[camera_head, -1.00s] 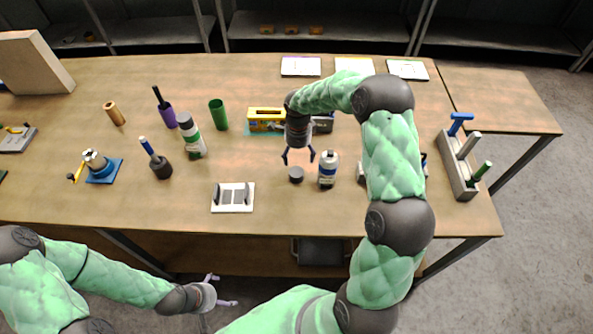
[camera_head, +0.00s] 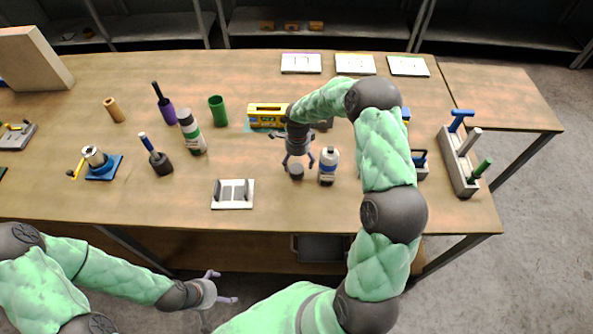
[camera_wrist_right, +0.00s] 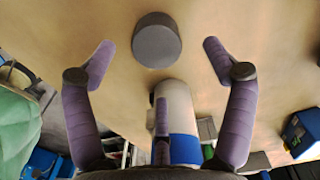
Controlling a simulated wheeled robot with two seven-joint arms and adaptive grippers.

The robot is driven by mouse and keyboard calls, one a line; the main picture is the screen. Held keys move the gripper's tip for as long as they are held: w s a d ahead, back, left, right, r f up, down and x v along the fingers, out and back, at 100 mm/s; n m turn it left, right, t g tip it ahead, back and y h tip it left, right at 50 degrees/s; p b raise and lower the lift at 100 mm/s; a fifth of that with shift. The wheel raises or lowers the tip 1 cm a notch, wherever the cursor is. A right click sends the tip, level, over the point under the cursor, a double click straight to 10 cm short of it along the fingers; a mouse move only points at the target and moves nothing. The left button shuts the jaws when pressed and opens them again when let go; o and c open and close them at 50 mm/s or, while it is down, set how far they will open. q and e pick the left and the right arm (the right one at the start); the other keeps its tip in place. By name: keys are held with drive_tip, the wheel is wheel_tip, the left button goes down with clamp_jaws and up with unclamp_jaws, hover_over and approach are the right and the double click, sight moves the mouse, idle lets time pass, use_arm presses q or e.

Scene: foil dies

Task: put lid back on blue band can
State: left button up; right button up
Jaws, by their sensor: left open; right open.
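The blue band can (camera_head: 328,167) stands upright on the table, white with a blue band low on its side. It also shows in the right wrist view (camera_wrist_right: 176,105), partly cut off below. A dark grey round lid (camera_head: 296,173) lies on the table just left of the can. In the right wrist view the lid (camera_wrist_right: 156,38) is centred just beyond my fingertips. My right gripper (camera_head: 298,164) is open, pointing down just above the lid, with its fingers apart on either side and nothing held. My left gripper (camera_head: 223,288) is open and empty, in front of the table edge.
A white board with grey pads (camera_head: 233,204) lies front left of the lid. A yellow box (camera_head: 267,112) stands behind. A green-band can (camera_head: 191,134) and green cup (camera_head: 218,111) stand left. A grey rack (camera_head: 457,165) is at right. Table around the lid is clear on its left.

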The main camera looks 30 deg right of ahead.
sight(296, 168)
drive_tip(key=f, duration=0.5)
drive_tip(key=shift+a, duration=0.2)
drive_tip(key=c, duration=0.9)
